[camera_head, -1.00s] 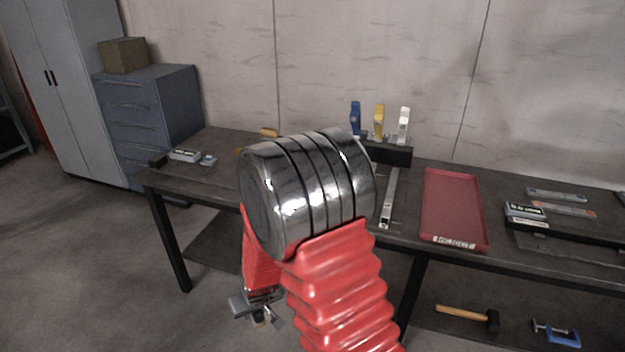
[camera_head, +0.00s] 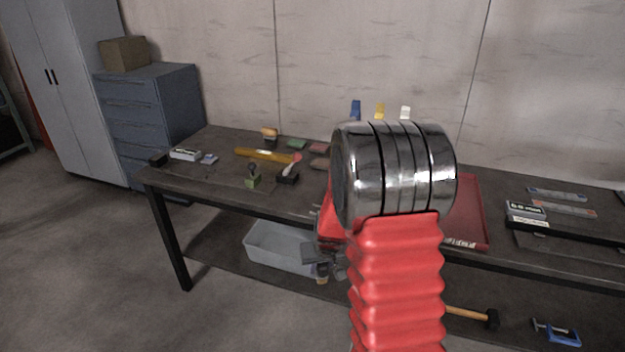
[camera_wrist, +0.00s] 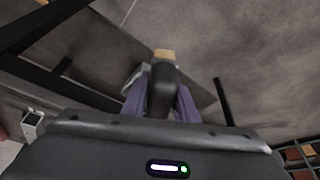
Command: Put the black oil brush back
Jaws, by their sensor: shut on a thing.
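The black oil brush (camera_wrist: 163,92) is between my gripper's two fingers in the wrist view, its tan bristle end (camera_wrist: 164,54) pointing away from the wrist. My gripper (camera_head: 322,265) is shut on it, in front of the workbench's front edge and below the top in the head view. The brush's tan end (camera_head: 322,281) shows just under the fingers there. At the back of the bench stand a blue (camera_head: 355,110), a yellow (camera_head: 379,111) and a white upright tool (camera_head: 405,112). Their black rack is hidden behind my arm.
The workbench (camera_head: 225,190) carries a yellow-handled tool (camera_head: 262,155), small blocks and boxes on the left. A red tray (camera_head: 470,215) is partly behind my arm. A grey bin (camera_head: 275,252) sits below, close to my gripper. A hammer (camera_head: 475,316) and blue clamp (camera_head: 555,333) lie at lower right.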

